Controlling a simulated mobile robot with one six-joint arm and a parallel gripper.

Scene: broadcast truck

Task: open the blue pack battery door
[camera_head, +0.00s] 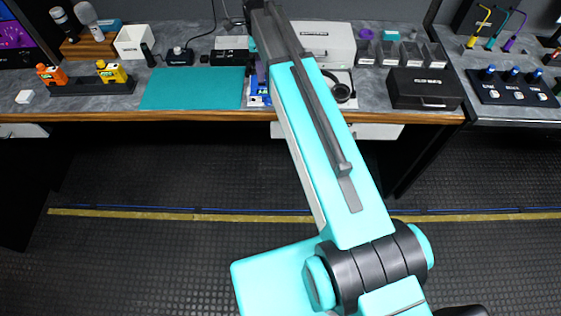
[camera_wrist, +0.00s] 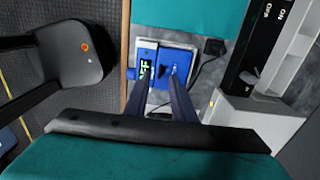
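The blue pack (camera_wrist: 176,60) is in the upper middle of the wrist view, on a pale base, with a dark window showing green marks on its left part. In the head view only a blue sliver of the pack (camera_head: 256,99) shows beside my arm, at the bench's front edge. My gripper (camera_wrist: 160,78) points at the pack in the wrist view. Its two dark blue fingers are apart, with nothing seen held between them. Their tips overlap the pack's lower part; I cannot tell whether they touch. The battery door's outline and position are unclear.
A teal mat (camera_head: 192,88) lies left of the pack. Headphones (camera_head: 340,91) and a black case (camera_head: 425,88) are to the right. A white case (camera_head: 325,43) stands behind. A black cable (camera_wrist: 207,62) runs beside the pack.

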